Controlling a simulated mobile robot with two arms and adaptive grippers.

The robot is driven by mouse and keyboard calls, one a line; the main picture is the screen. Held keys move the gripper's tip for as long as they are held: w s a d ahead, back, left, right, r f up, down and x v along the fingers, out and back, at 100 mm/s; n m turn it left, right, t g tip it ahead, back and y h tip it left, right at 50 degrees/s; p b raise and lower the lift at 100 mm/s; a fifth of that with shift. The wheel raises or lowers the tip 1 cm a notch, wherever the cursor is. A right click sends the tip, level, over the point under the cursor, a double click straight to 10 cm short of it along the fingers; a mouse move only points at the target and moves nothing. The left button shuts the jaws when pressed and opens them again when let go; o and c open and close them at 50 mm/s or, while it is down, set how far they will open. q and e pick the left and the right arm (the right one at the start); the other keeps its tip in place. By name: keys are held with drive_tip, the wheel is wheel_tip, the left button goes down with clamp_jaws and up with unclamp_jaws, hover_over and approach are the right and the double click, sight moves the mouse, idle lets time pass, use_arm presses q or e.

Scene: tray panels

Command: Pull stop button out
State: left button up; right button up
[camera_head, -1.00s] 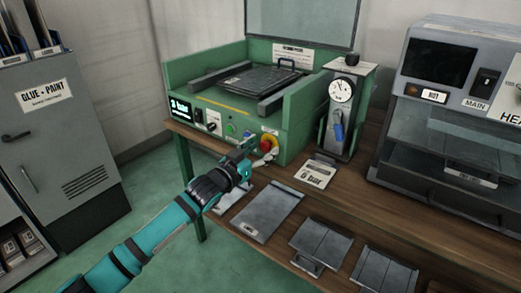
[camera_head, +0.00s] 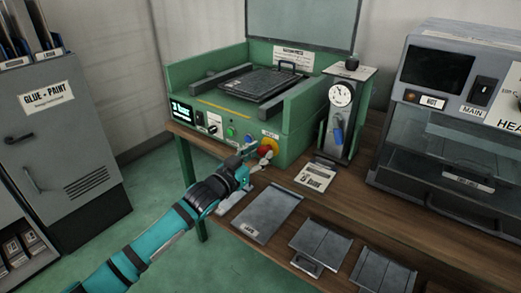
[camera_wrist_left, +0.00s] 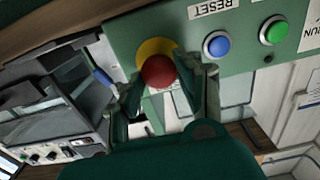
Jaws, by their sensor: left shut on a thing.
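The red stop button (camera_head: 268,145) with its yellow surround (camera_head: 271,135) is on the front panel of a green press (camera_head: 293,146), at the panel's right end. My left gripper (camera_head: 263,157) reaches it from the front. In the left wrist view the red button (camera_wrist_left: 158,71) sits between the two dark green fingers, in front of its yellow disc (camera_wrist_left: 155,47). The left gripper (camera_wrist_left: 160,84) is shut on the button. The fingers hide the button's sides, and I cannot tell whether it is pressed in or out. My right gripper is not in view.
Green (camera_head: 231,132) and blue (camera_head: 248,137) buttons sit left of the stop button. A gauge stand (camera_head: 341,96) is to the right. Flat grey trays (camera_head: 267,212) lie along the wooden bench. A heater unit (camera_head: 440,60) stands at the right, a grey cabinet (camera_head: 60,140) at the left.

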use_arm(q)
drive_tip(key=shift+f, duration=0.15)
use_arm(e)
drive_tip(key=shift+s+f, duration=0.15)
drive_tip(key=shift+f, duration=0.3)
use_arm(q)
drive_tip(key=o, duration=1.1)
drive_tip(key=shift+s+a, duration=0.15)
drive_tip(key=shift+a, duration=0.05)
drive_tip(key=shift+o, duration=0.2)
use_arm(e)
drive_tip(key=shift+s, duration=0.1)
use_arm(q)
drive_tip(key=v, duration=1.2)
